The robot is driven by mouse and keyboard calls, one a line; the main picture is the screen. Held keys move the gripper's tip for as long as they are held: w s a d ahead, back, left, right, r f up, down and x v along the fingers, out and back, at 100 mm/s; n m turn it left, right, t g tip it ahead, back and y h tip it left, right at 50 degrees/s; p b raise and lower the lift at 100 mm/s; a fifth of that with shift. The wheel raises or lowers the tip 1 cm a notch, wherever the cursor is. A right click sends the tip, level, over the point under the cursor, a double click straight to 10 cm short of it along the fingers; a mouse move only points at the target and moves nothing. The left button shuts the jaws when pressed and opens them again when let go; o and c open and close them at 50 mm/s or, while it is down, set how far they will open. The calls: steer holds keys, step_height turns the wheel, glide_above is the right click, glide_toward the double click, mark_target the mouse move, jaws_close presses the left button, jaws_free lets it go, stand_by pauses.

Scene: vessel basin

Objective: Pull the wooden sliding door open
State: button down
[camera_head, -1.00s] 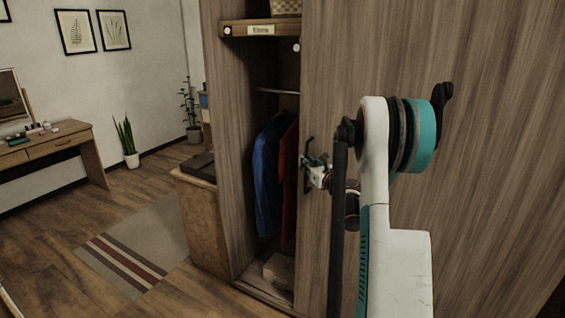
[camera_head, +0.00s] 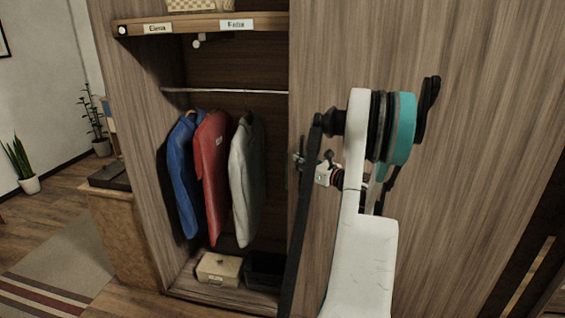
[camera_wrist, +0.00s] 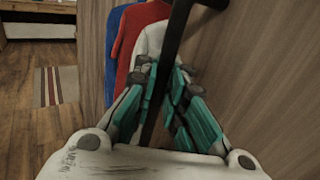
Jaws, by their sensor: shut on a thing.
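The wooden sliding door (camera_head: 470,150) fills the right of the head view, and the wardrobe stands partly open to its left. In the wrist view the door (camera_wrist: 270,60) is on the right. A dark bar handle (camera_wrist: 176,30) runs between my gripper's fingers. My gripper (camera_wrist: 165,75) is shut on this handle, with teal pads on either side of it. In the head view my gripper (camera_head: 308,165) is at the door's left edge, small and partly hidden by my arm.
In the opening hang a blue garment (camera_head: 183,175), a red garment (camera_head: 211,165) and a grey garment (camera_head: 247,185) below a rail (camera_head: 225,90). A box (camera_head: 219,269) sits on the wardrobe floor. A cabinet (camera_head: 125,235) and a rug (camera_head: 60,265) lie to the left.

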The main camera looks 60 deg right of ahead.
steer(key=shift+s+d, duration=0.25)
steer(key=shift+s, duration=0.7)
steer(key=c, duration=1.7)
jaws_free()
steer(key=shift+o, duration=0.2)
steer(key=shift+s, duration=0.1)
steer(key=v, duration=1.1)
steer(key=shift+s, duration=0.4)
steer(key=shift+w+a, duration=0.1)
